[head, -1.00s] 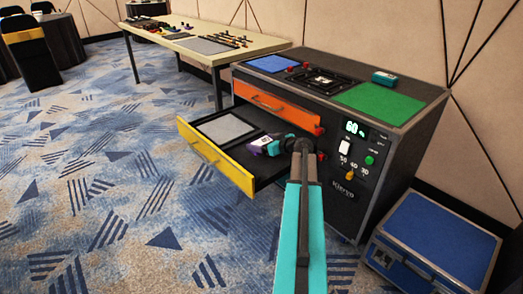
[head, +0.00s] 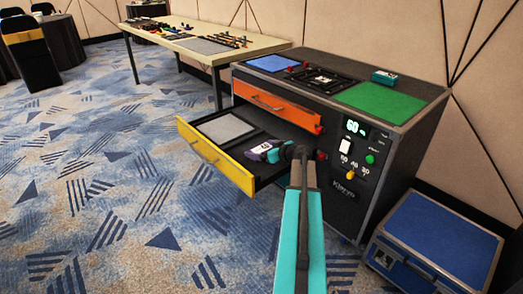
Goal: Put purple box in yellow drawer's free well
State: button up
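The yellow drawer (head: 213,156) is pulled out of the black console. A light grey panel (head: 226,128) fills its left well; the dark right well (head: 283,142) is partly hidden by my arm. The small purple box (head: 257,152), with a white patch on top, is at my teal gripper (head: 268,153), over the front part of the dark well. My gripper appears shut on the box; its fingertips are small and partly hidden. I cannot tell whether the box touches the drawer floor.
The orange drawer (head: 275,106) above is slightly out. The console top carries a blue pad (head: 273,63), a green pad (head: 380,102) and a teal box (head: 385,76). A blue case (head: 435,240) stands at right. Carpet in front of the drawer is clear.

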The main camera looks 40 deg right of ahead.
jog(key=shift+r, duration=0.15)
jog(key=shift+s+r, duration=0.1)
jog(key=shift+s, duration=0.1)
jog(key=p+v, duration=0.2)
jog(key=v, duration=0.9)
jog(key=shift+s, duration=0.3)
dwell(0.6)
